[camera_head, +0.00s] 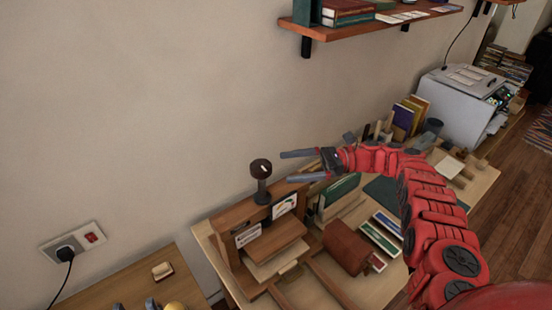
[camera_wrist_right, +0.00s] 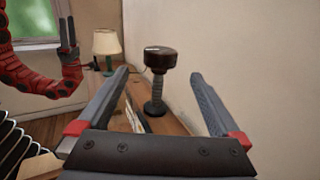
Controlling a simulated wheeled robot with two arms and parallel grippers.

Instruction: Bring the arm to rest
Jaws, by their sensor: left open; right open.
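My right arm (camera_head: 430,215) is red and reaches in from the right in the head view, bent over the desk. Its gripper (camera_head: 286,166) is open and empty, pointing left. A dark round-headed tool with a ribbed stem (camera_head: 262,170) stands upright on a wooden stand (camera_head: 235,228), just left of the fingertips and apart from them. In the right wrist view the tool (camera_wrist_right: 157,92) shows between and beyond the open fingers. My left gripper (camera_head: 134,304) shows only its grey fingertips at the bottom edge of the head view. In the wrist view the left gripper (camera_wrist_right: 67,35) points upward.
The desk (camera_head: 210,250) holds a brown roll-shaped piece (camera_head: 350,247), books (camera_head: 405,116) and small blocks. A printer-like machine (camera_head: 455,100) stands at the back right. A wall shelf (camera_head: 350,25) hangs above. A lamp (camera_wrist_right: 107,45) stands by the window.

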